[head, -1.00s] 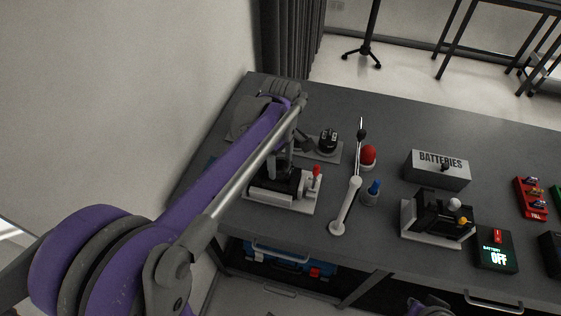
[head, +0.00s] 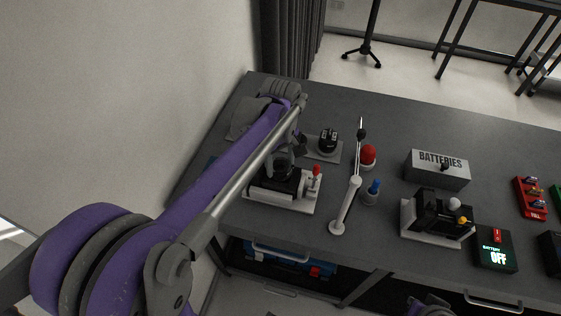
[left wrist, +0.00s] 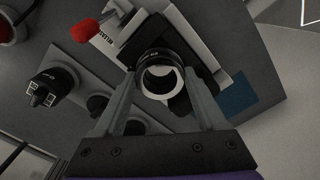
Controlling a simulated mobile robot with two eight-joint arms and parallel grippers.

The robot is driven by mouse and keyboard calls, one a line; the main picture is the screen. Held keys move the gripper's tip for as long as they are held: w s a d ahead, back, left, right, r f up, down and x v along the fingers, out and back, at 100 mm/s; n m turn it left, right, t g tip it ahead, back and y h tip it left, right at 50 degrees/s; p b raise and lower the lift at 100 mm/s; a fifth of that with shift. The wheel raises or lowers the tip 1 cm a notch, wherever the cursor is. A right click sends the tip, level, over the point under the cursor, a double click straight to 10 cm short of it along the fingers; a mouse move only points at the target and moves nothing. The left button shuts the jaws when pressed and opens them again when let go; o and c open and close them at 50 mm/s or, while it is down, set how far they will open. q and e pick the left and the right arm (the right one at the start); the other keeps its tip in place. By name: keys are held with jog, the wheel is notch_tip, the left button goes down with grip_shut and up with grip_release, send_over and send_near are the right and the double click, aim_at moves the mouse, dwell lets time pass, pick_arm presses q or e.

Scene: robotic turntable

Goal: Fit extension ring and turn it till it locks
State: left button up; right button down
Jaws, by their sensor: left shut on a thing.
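In the left wrist view a dark ring with a pale inner rim (left wrist: 161,73) sits between my left gripper's fingers (left wrist: 160,88), which are shut on it. Behind it is a black and white device (left wrist: 196,40) with a red-knobbed lever (left wrist: 86,31) and a "RELEASE" label. In the head view this device (head: 308,204) stands on the near left of the bench, and my left gripper (head: 284,160) is low over its black body. Whether the ring touches or is seated in the device cannot be told. My right gripper is not clearly in view.
A dark round part on a grey plate (head: 328,143) stands behind the device. A white jointed stand (head: 346,207), a red dome (head: 368,154) and a blue-topped piece (head: 371,192) are to its right. A BATTERIES box (head: 438,171) and another black device (head: 441,217) are farther right.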

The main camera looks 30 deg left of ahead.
pick_arm(q)
jog(key=shift+m, duration=1.6)
jog(key=shift+m, duration=0.9)
jog(key=o, duration=1.4)
jog(key=shift+c, duration=0.2)
notch_tip(320, 180, up, 11)
jog(key=p, duration=0.1)
jog(key=s+d+f+m+t, duration=0.2)
jog(key=s+d+f+m, duration=0.1)
jog(key=s+f, duration=0.4)
jog(key=s+d+f+m+t, duration=0.3)
jog(key=s+f+m, duration=0.2)
jog(key=s+f, duration=0.2)
jog(key=shift+s+d+f, duration=0.3)
jog(key=shift+s+d, duration=0.1)
jog(key=shift+s, duration=0.35)
